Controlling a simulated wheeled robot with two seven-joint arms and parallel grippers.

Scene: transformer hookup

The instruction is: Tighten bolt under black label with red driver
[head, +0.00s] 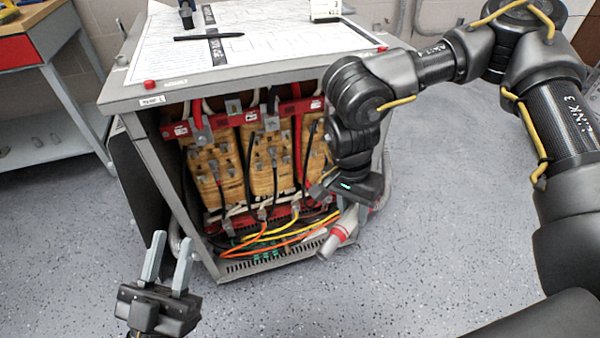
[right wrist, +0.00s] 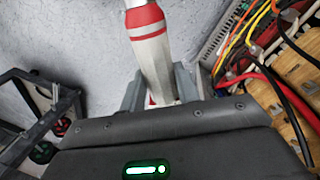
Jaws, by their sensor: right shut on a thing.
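The red driver (right wrist: 152,52) has a white-grey handle with red bands. My right gripper (right wrist: 158,82) is shut on it, with one finger on each side. In the head view the driver (head: 337,242) points down and left from my right gripper, in front of the open cabinet's lower right corner. The transformer (head: 262,160) in the cabinet has tan coils and red brackets with small labels. I cannot make out a black label or its bolt; my right arm hides part of the right coil. My left gripper (head: 172,241) is open and empty, low in front of the cabinet's left side.
The grey cabinet (head: 215,85) carries papers (head: 270,45) and a black pen (head: 209,37) on top. Yellow, orange and black cables (head: 275,232) run along its bottom front. A workbench (head: 50,150) stands at left. The floor (head: 440,240) is clear at right.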

